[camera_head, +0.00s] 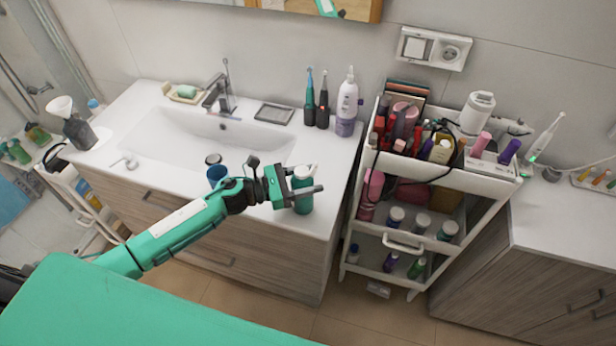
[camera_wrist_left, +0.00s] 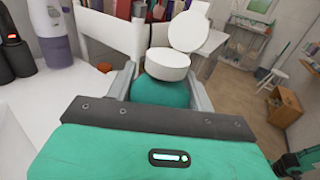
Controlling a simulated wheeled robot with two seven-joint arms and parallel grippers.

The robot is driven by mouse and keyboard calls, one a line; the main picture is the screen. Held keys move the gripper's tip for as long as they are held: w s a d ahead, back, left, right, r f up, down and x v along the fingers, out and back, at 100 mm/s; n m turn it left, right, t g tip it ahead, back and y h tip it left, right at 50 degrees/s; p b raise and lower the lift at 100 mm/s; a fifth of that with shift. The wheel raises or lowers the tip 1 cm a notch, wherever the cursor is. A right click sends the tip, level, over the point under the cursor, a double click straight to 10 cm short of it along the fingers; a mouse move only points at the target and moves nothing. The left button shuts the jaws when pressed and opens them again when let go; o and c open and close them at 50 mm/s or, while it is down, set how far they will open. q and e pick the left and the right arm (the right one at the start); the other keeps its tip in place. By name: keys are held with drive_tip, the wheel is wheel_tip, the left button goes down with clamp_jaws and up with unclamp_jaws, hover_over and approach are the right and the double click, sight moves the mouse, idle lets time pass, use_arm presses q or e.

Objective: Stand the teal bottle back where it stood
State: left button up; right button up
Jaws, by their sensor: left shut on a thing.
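The teal bottle (camera_head: 303,203) with a white cap is in my left gripper (camera_head: 303,191), over the front right part of the white sink counter (camera_head: 330,158). My left gripper is shut on its body, one finger on each side. In the left wrist view the teal bottle (camera_wrist_left: 160,92) sits between the fingers, its round white lid tipped up on the cap. The bottle looks about upright in the head view. I cannot tell whether its base touches the counter.
A blue cup (camera_head: 216,174) stands left of my gripper. Dark toothbrush handles (camera_head: 322,112) and a white-and-purple bottle (camera_head: 347,105) stand at the counter's back right. A loaded white cart (camera_head: 465,180) is to the right. The counter between bottle and back items looks clear.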

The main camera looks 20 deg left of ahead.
use_arm(q)
drive_tip(key=shift+f, duration=0.15)
drive_tip(key=o, duration=1.2)
drive_tip(key=shift+r, duration=0.2)
drive_tip(key=b+v, duration=0.5)
drive_tip(key=v, duration=0.7)
